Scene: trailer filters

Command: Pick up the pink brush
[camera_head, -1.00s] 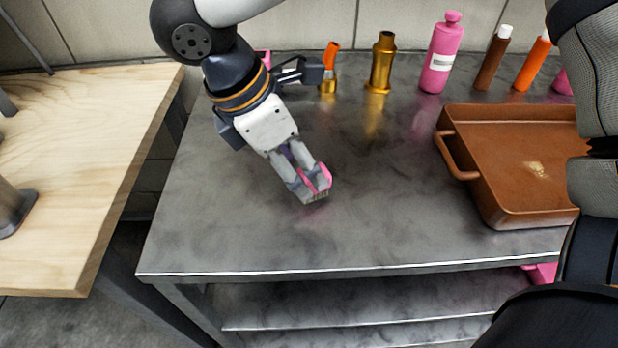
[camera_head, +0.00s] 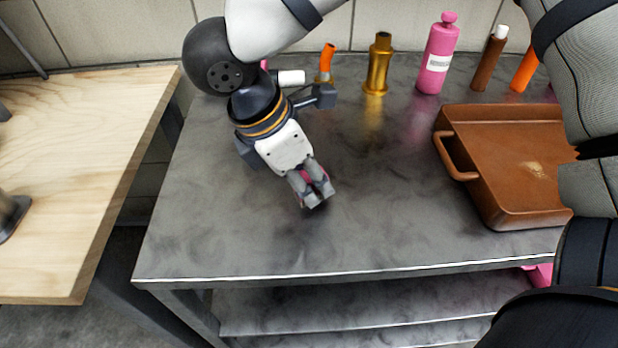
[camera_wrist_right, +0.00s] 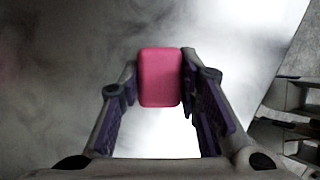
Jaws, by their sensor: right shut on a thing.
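The pink brush (camera_wrist_right: 160,77) is a pink block between the fingers of my right gripper in the right wrist view. In the head view my right gripper (camera_head: 317,196) points down over the front left part of the grey metal table (camera_head: 380,215), shut on the brush. Only a sliver of pink shows between the fingers there; the fingers hide the rest. I cannot tell whether the brush touches the table top. My left gripper is not in view.
A brown tray (camera_head: 509,217) with a side handle lies to the right. A gold bottle (camera_head: 378,65), a pink bottle (camera_head: 437,58), a brown bottle (camera_head: 488,62) and an orange bottle (camera_head: 524,70) stand along the back. A wooden table (camera_head: 75,150) is at left, beyond a gap.

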